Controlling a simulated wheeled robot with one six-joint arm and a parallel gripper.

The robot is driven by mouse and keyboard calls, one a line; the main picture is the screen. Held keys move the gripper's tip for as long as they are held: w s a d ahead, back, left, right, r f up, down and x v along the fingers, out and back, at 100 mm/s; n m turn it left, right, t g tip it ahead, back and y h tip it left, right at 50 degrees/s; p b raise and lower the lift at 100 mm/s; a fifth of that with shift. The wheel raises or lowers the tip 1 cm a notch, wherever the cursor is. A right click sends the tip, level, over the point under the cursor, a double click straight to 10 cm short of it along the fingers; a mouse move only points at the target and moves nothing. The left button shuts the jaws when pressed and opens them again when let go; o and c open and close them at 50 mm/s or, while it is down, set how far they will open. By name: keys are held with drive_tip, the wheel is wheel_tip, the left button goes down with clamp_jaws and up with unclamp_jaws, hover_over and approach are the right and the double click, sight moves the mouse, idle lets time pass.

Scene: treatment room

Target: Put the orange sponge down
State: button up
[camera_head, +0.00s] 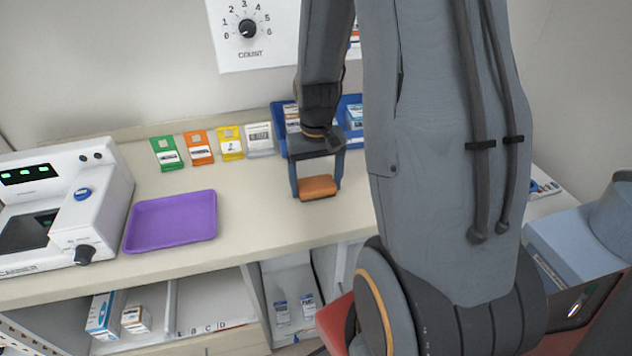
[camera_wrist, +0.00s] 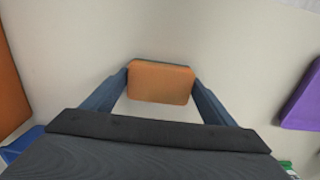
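The orange sponge (camera_head: 318,188) is a small block between the two fingers of my gripper (camera_head: 317,184), over the front part of the beige counter (camera_head: 255,215). In the wrist view the sponge (camera_wrist: 160,82) fills the gap between the fingertips, and both fingers meet its sides, so my gripper (camera_wrist: 161,85) is shut on it. The sponge is low over the counter; I cannot tell whether its underside touches the surface.
A purple tray (camera_head: 172,220) lies left of the sponge, with a white scanner machine (camera_head: 62,205) beyond it. Several colored tags (camera_head: 200,147) and a blue bin (camera_head: 279,118) line the back. Counter between tray and gripper is clear. Shelves (camera_head: 215,300) are below.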

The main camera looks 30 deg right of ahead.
drive_tip(key=shift+o, duration=1.2)
